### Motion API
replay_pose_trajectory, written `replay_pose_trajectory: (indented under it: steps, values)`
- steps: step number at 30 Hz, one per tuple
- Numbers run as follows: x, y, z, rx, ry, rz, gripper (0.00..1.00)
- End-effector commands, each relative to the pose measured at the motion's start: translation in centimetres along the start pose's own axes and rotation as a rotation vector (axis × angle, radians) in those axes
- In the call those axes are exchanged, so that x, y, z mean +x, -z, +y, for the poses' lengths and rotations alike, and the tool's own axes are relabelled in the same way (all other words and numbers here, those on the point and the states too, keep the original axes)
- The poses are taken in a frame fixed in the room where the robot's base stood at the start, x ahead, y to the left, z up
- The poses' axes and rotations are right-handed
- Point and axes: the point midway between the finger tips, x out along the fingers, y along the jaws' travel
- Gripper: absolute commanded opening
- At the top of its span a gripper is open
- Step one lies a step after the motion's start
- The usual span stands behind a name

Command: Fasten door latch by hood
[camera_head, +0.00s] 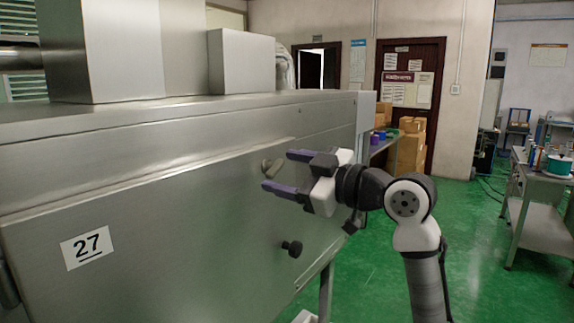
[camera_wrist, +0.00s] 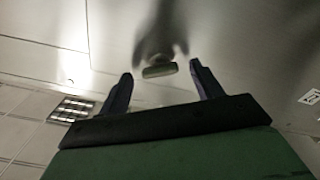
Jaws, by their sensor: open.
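The hood (camera_head: 160,190) is a large brushed-metal machine body filling the left of the head view, with a door panel marked 27 on its side. A small metal latch (camera_head: 271,167) sticks out from the panel near its upper seam. My gripper (camera_head: 277,171) is open in front of the panel, its two purple fingers pointing at the latch. In the wrist view the latch (camera_wrist: 159,67) shows just beyond and between the open fingertips (camera_wrist: 161,70). Nothing is between the fingers that I can see as held. Whether the fingers touch the latch cannot be told.
A dark round knob (camera_head: 291,248) sticks out of the panel below my gripper. A number label (camera_head: 87,246) is at the panel's left. Cardboard boxes (camera_head: 408,148) and a metal table (camera_head: 540,205) stand farther back right. Green floor (camera_head: 475,260) is clear between.

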Motion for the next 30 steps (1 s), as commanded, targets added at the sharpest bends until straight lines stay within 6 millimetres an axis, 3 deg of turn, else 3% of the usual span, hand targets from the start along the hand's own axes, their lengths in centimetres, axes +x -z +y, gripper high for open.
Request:
replay_pose_trajectory:
  steps: [10,21,30]
  values:
    - [0.47,-0.06,0.0,0.0,-0.001,-0.001,0.65]
    - [0.44,-0.04,0.0,0.0,0.0,-0.001,0.21]
    - [0.44,0.03,0.03,0.054,-0.001,0.0,0.21]
